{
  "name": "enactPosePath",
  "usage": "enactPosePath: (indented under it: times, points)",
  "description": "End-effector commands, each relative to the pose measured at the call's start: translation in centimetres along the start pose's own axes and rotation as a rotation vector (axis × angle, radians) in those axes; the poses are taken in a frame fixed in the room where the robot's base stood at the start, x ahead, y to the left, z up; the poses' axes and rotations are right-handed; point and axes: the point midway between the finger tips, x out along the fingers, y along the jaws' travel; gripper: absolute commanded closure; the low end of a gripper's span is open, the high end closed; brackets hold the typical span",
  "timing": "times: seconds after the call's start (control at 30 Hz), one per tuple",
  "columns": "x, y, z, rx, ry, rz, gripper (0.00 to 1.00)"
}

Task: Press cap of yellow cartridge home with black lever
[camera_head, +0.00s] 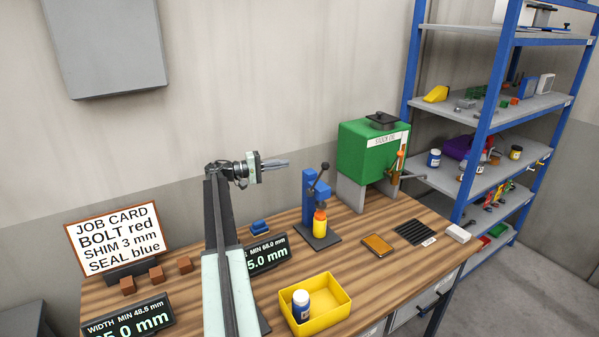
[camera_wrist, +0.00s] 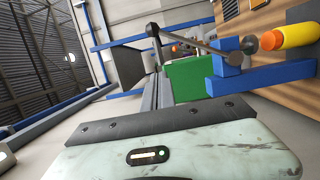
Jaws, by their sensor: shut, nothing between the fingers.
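The yellow cartridge (camera_head: 320,226) with its orange cap (camera_head: 320,208) stands upright on the dark base of a blue press (camera_head: 308,190). The press's black lever (camera_head: 319,178) slants up to a ball knob (camera_head: 325,166). My gripper (camera_head: 287,163) is shut and empty, raised to the left of the lever and pointing right. In the wrist view the lever (camera_wrist: 195,44) and its knob (camera_wrist: 153,29) lie just beyond my fingers (camera_wrist: 158,92). The cartridge (camera_wrist: 299,36) is at the upper right there, its cap against or very near the ram; I cannot tell which.
A green box (camera_head: 365,150) on grey legs stands right of the press. A yellow bin (camera_head: 316,306) with a white-and-blue bottle is in front. Display panels and a job card (camera_head: 118,238) are left. Blue shelving (camera_head: 490,110) is at the right.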

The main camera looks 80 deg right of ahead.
Motion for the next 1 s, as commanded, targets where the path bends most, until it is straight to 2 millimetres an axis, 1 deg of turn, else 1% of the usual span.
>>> enactPosePath:
  times: [0.03, 0.2, 0.3, 0.43, 0.53, 0.67, 0.8, 1.0]
  points:
    - [1.2, 0.0, 0.2, 0.000, -0.008, 0.000, 1.00]
    - [5.8, 0.0, 0.5, 0.000, -0.020, 0.000, 1.00]
    - [8.3, 0.0, 0.6, 0.000, -0.024, 0.000, 1.00]
    - [11.3, 0.0, 0.7, 0.000, -0.026, 0.000, 1.00]
    - [11.6, 0.0, 2.8, 0.000, -0.024, 0.000, 1.00]
    - [11.9, 0.0, 4.2, 0.000, -0.024, 0.000, 1.00]
    - [12.1, 0.0, 4.7, 0.000, -0.024, 0.000, 1.00]
    - [12.1, 0.0, 4.7, 0.000, -0.024, 0.000, 1.00]
